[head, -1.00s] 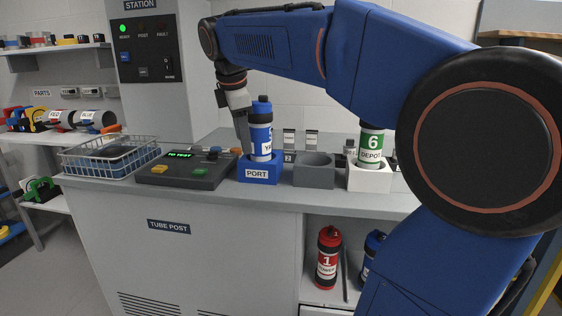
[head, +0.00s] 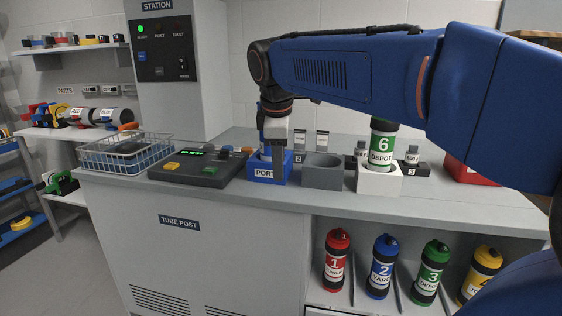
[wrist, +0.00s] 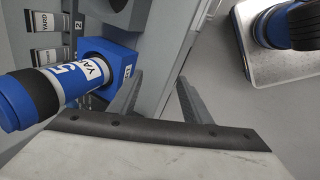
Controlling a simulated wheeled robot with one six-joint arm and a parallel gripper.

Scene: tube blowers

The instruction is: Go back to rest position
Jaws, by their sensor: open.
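My gripper (head: 277,150) points down in front of the blue PORT holder (head: 262,172) on the counter. In the wrist view my gripper (wrist: 160,98) has its two fingers apart with nothing between them. A blue tube marked YARD (wrist: 68,77) stands in the blue holder (wrist: 120,62), to the left of the fingers and apart from them. In the head view my gripper hides most of this tube. My arm reaches in from the right, above the counter.
A green tube marked 6 DEPOT (head: 382,145) stands in a white holder (head: 379,181). An empty grey holder (head: 322,172) is between the holders. A control box (head: 200,168) and wire basket (head: 125,152) stand left. Several tubes, including a red one (head: 336,262), stand on the shelf below.

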